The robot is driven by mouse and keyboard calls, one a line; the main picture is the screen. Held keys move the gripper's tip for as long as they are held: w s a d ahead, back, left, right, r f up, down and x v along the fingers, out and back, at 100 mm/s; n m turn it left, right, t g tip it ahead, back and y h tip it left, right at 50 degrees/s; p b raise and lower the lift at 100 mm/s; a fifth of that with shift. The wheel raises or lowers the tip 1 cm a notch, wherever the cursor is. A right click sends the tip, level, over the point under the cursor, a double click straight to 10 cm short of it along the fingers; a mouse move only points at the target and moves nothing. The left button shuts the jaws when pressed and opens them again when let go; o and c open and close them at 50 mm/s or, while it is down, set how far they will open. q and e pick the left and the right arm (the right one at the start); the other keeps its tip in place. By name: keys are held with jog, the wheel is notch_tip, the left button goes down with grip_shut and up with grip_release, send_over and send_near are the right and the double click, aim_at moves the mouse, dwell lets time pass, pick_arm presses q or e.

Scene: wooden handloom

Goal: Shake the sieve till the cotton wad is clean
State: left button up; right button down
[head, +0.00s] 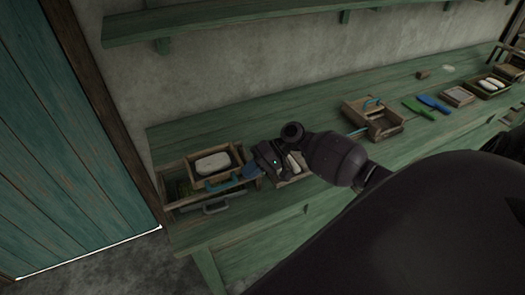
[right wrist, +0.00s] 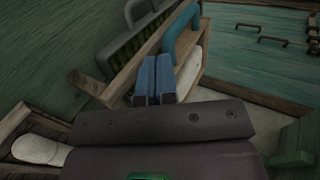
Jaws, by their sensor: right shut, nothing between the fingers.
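The sieve (head: 238,152) is a small wooden frame with a blue handle, at the left end of the green bench. It also shows in the right wrist view (right wrist: 205,42). The pale cotton wad (head: 212,163) lies inside it; part of the wad (right wrist: 190,72) shows past my fingers in the right wrist view. My right gripper (head: 244,173) is shut and empty, its blue fingers beside the sieve's handle side. In the right wrist view the fingers (right wrist: 154,82) overlap the sieve's wall; I cannot tell whether they touch. My left gripper is not in view.
Beneath the sieve is a wooden tray with a grey handle (head: 215,208). A box with white pieces (head: 294,163) stands close under my right gripper. Farther right are a wooden box (head: 385,128), green and blue tools (head: 432,102) and trays. A shelf (head: 230,18) runs above.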

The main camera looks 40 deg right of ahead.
jog(key=shift+w+a+f, duration=0.2)
jog(key=shift+a, duration=0.5)
jog(key=a, duration=0.2)
jog(key=w+a+p, duration=0.1)
jog(key=a, duration=0.2)
jog(key=shift+w+a, duration=0.2)
jog(key=shift+a, duration=0.1)
jog(key=shift+r+p, duration=0.1)
jog(key=shift+p, duration=0.2)
